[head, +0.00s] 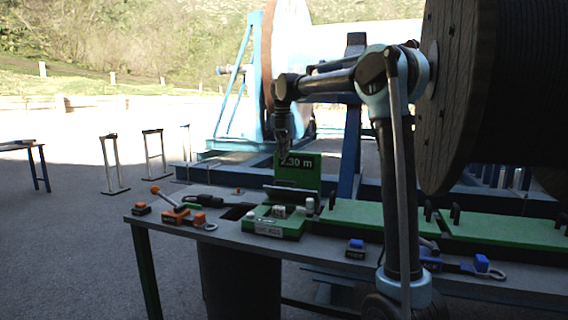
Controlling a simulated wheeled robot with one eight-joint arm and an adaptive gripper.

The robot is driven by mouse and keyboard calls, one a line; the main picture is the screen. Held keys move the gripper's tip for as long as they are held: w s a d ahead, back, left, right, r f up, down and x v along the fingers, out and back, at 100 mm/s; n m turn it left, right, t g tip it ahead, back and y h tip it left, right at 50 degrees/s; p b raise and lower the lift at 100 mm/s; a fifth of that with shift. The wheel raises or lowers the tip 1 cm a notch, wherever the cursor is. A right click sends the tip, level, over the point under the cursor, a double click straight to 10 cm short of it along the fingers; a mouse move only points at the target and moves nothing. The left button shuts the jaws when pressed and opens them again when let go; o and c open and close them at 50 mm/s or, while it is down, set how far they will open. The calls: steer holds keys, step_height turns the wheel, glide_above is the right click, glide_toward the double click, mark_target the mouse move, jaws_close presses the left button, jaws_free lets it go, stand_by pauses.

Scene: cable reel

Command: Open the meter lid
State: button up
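The meter (275,227) is a green unit on the grey workbench, with a light label on its front and small pale rollers on top. Behind it stands a green display (305,172) reading what looks like "2.30 m". A dark flat plate (291,193) lies between the display and the rollers; I cannot tell for sure whether it is the lid. My gripper (283,152) hangs down from the arm, above the meter and in front of the display's left edge. It looks apart from the meter. Its fingers are too small and dark to read.
Orange-handled tools (183,216) lie left of the meter, and blue tools (465,264) lie at the right. A green channel (375,222) runs right along the workbench (330,249). A large wooden reel (462,90) looms at upper right.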

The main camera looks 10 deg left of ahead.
mark_target(293, 189)
steer(key=o, duration=0.4)
steer(key=shift+r, duration=0.15)
steer(key=shift+c, duration=0.2)
step_height(293, 189, up, 5)
steer(key=w+m, duration=0.2)
steer(key=m, duration=1.6)
steer(key=shift+t, duration=0.3)
steer(key=f, duration=0.5)
steer(key=w+f, duration=0.1)
steer(key=f, duration=1.1)
steer(key=shift+w+d+f, duration=0.15)
steer(key=shift+w+d, duration=0.1)
steer(key=shift+d, duration=0.05)
jaws_close()
